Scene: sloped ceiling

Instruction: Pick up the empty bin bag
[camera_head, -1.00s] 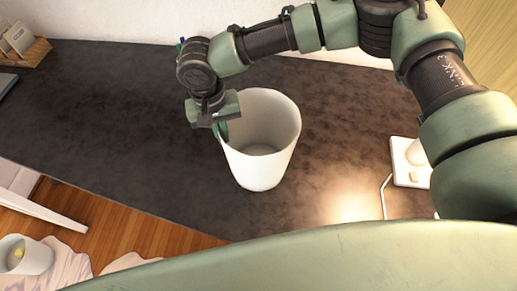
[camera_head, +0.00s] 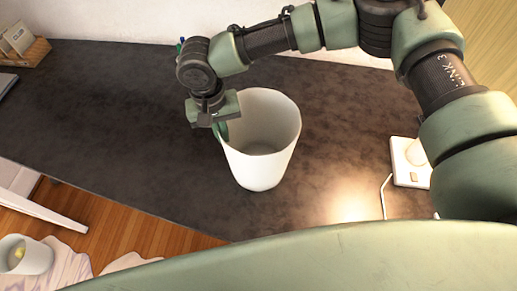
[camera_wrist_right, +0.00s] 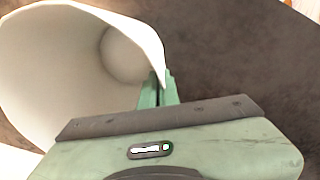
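A white, empty-looking bin (camera_head: 262,165) stands upright on the dark tabletop in the head view. It fills the upper left of the right wrist view (camera_wrist_right: 45,85). I cannot make out a separate bag. My right gripper (camera_head: 221,130) is at the bin's left rim. In the right wrist view its fingers (camera_wrist_right: 158,88) sit on the bin's rim with the wall between them, and they look closed on it. The fingertips are partly hidden by the wall. My left gripper is not in view.
The dark table (camera_head: 110,120) has free room left of the bin. A white power strip (camera_head: 409,163) with a cable lies on the right. A wooden holder (camera_head: 28,52) stands at the far left. A small white bin (camera_head: 27,256) stands on the floor.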

